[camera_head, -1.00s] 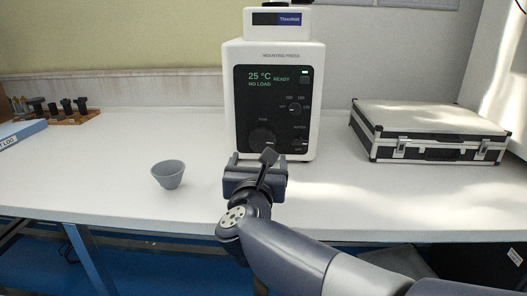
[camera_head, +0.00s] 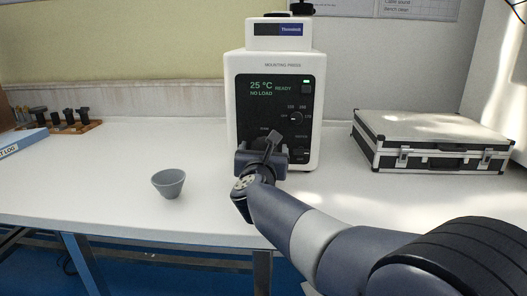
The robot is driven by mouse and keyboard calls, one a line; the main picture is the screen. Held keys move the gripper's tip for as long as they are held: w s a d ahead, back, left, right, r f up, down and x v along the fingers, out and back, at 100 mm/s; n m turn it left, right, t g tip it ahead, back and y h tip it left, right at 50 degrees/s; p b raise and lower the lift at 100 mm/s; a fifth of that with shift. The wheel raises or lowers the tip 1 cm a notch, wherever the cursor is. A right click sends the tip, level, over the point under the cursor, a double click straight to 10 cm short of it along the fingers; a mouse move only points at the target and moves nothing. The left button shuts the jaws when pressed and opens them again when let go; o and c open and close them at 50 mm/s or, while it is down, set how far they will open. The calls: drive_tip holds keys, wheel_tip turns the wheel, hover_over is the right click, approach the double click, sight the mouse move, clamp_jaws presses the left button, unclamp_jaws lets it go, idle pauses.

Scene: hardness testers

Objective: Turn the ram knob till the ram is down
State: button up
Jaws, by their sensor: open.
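The mounting press (camera_head: 275,85) is a white machine with a dark front panel, upright on the bench. Its screen (camera_head: 268,87) reads 25 °C, READY, NO LOAD. My gripper (camera_head: 267,140) is at the lower part of the panel, in front of the ram knob's place. The ram knob is hidden behind my gripper and wrist, so I cannot tell whether the jaws are around it or touching it. The jaws are open. A small dial (camera_head: 296,118) shows above and to the right of my gripper.
A grey cup (camera_head: 169,183) stands on the white bench (camera_head: 110,170) left of my arm. A silver case (camera_head: 432,140) lies at the right. A rack of dark tools (camera_head: 62,122) and a blue binder (camera_head: 22,142) are at the far left.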

drive_tip(key=shift+c, duration=0.4)
drive_tip(key=c, duration=0.9)
drive_tip(key=shift+n, duration=0.3)
drive_tip(key=n+p, duration=0.1)
drive_tip(key=n, duration=0.2)
drive_tip(key=shift+a+n, duration=0.15)
drive_tip(key=shift+n, duration=0.15)
drive_tip(key=n+p, duration=0.2)
drive_tip(key=n, duration=0.2)
drive_tip(key=shift+a+n, duration=0.1)
drive_tip(key=shift+n, duration=0.2)
drive_tip(key=n+p, duration=0.2)
drive_tip(key=n, duration=0.2)
drive_tip(key=shift+a+f, duration=0.1)
drive_tip(key=shift+f+n+p, duration=0.2)
drive_tip(key=shift+n+p, duration=0.7)
drive_tip(key=shift+n, duration=1.2)
